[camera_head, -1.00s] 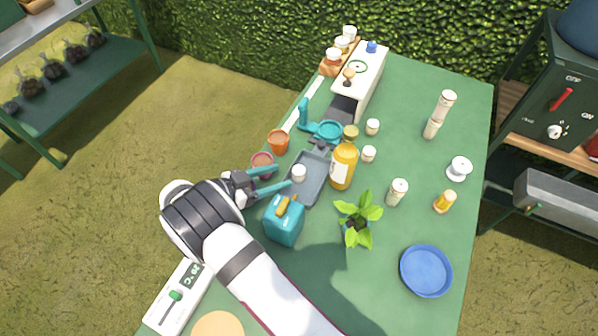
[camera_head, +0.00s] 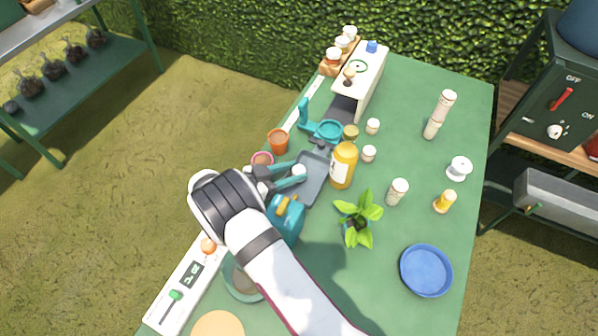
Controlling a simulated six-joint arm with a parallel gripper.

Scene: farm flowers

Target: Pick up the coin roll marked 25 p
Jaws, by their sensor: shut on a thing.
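My gripper (camera_head: 293,173) reaches in from the lower left over the grey tray (camera_head: 313,187). Its two teal fingers are shut on a small white cylinder (camera_head: 299,170) at the tray's left part. I cannot read any mark on this cylinder. Similar small white cylinders stand on the table, one (camera_head: 368,153) right of the orange bottle and one (camera_head: 372,126) behind it. A taller cream roll (camera_head: 397,191) stands right of the plant, and more cream rolls (camera_head: 444,102) stand at the back right. No 25 p marking is legible.
The orange bottle (camera_head: 343,168) stands close right of the tray. A teal can (camera_head: 288,222) is just in front of my gripper, and clay pots (camera_head: 278,140) are behind it. A plant (camera_head: 358,220) and blue plate (camera_head: 426,271) stand front right.

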